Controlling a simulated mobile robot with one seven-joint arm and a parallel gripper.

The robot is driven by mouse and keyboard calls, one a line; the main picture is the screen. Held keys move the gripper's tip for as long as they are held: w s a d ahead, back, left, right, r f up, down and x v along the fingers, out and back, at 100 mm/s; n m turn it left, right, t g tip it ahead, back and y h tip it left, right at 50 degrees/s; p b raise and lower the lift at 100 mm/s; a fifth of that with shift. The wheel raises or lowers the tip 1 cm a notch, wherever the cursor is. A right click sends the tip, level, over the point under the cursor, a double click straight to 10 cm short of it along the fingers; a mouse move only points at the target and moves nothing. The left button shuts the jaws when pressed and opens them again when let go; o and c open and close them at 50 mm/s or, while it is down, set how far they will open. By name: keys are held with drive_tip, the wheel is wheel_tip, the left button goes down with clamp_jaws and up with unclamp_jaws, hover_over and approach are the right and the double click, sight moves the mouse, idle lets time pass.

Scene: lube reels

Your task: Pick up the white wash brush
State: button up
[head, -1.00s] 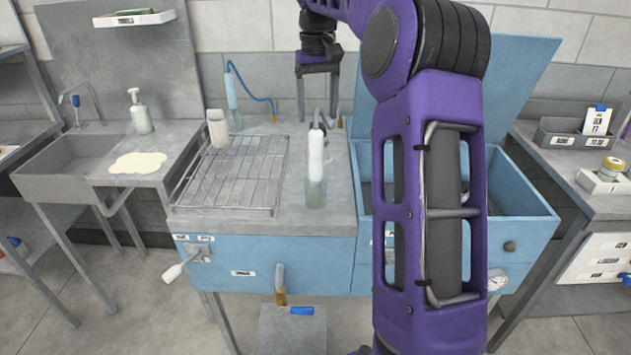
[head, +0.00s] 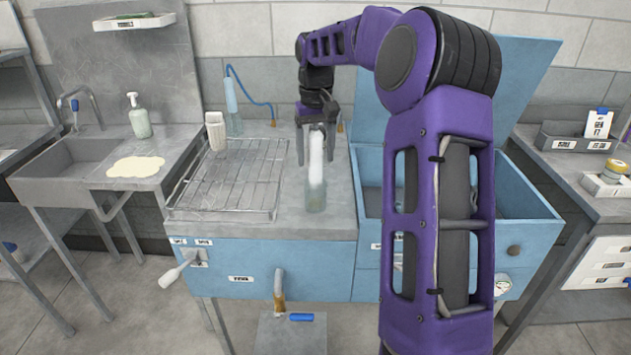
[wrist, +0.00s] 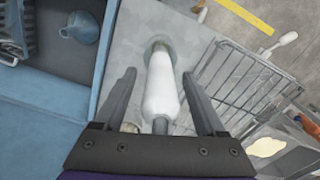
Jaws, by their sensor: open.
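The white wash brush (head: 316,170) stands upright in a clear glass holder (head: 316,202) on the grey worktop, right of the wire rack. In the wrist view the white brush (wrist: 160,92) lies between my two fingers, with its lower end in the glass holder (wrist: 158,45). My gripper (head: 315,160) is open and points down over the brush. One finger shows on each side of it in the wrist view (wrist: 159,76). I see no finger closed on the brush.
A wire rack (head: 232,180) lies to the left, with a white container (head: 215,130) behind it. An open blue bin (head: 525,203) with a raised lid (head: 535,80) lies to the right.

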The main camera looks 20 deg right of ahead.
drive_tip(key=shift+c, duration=0.3)
clamp_jaws()
idle(1.1)
